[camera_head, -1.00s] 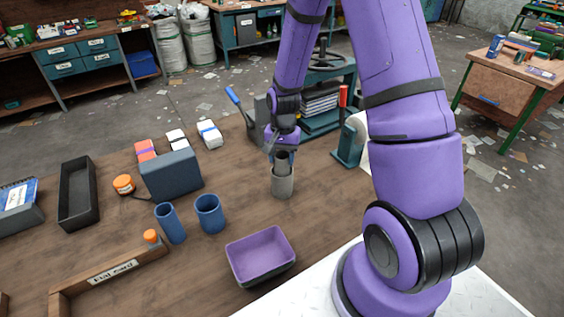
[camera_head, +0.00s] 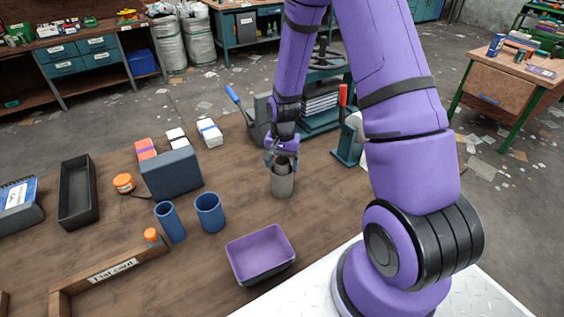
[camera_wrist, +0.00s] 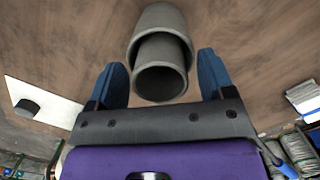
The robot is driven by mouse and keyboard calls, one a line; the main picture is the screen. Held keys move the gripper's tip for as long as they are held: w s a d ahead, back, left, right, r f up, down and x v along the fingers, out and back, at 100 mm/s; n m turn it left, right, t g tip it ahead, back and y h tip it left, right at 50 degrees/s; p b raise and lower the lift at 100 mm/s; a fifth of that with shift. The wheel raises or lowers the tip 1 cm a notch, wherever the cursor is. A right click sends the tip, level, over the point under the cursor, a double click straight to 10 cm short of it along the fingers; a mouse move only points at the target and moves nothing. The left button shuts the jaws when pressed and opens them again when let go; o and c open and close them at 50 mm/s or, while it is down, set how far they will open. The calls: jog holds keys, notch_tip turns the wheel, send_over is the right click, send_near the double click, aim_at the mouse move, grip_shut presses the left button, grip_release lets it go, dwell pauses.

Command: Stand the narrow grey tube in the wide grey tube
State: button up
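The wide grey tube (camera_head: 282,186) stands upright on the brown bench. The narrow grey tube (camera_head: 281,167) is inside it, with its upper end showing above the rim. In the wrist view, the narrow tube (camera_wrist: 160,82) comes out of the wide tube's mouth (camera_wrist: 158,20) towards the camera. My gripper (camera_head: 282,157) is directly over the tubes. Its two blue fingers are apart, one on each side of the narrow tube, with a gap on both sides in the wrist view (camera_wrist: 162,68). The narrow tube's lower end is hidden inside the wide tube.
Two blue tubes (camera_head: 209,212) and a dark blue-grey box (camera_head: 171,175) stand to the left. A purple-lined tray (camera_head: 260,254) sits in front. Bare bench lies around the tubes.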

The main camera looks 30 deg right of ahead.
jog(key=shift+r, duration=0.15)
notch_tip(320, 180, up, 12)
jog(key=w+r, duration=0.1)
jog(key=s+a+r+n+t+h, duration=0.15)
jog(key=s+r, duration=0.25)
jog(key=r, duration=0.4)
jog(key=s+a+r+n+t+y, duration=0.1)
jog(key=s+r+n, duration=0.25)
jog(key=r, duration=0.55)
jog(key=s+a+r+n+t, duration=0.1)
jog(key=s+r, duration=0.3)
jog(key=s, duration=0.4)
jog(key=s+a+r+n+t, duration=0.1)
jog(key=s+r+n+t, duration=0.1)
jog(key=s, duration=0.6)
notch_tip(320, 180, up, 2)
jog(key=shift+s+a+r+n+t, duration=0.15)
jog(key=shift+s+r+n+t, duration=0.15)
jog(key=shift+s+t, duration=0.15)
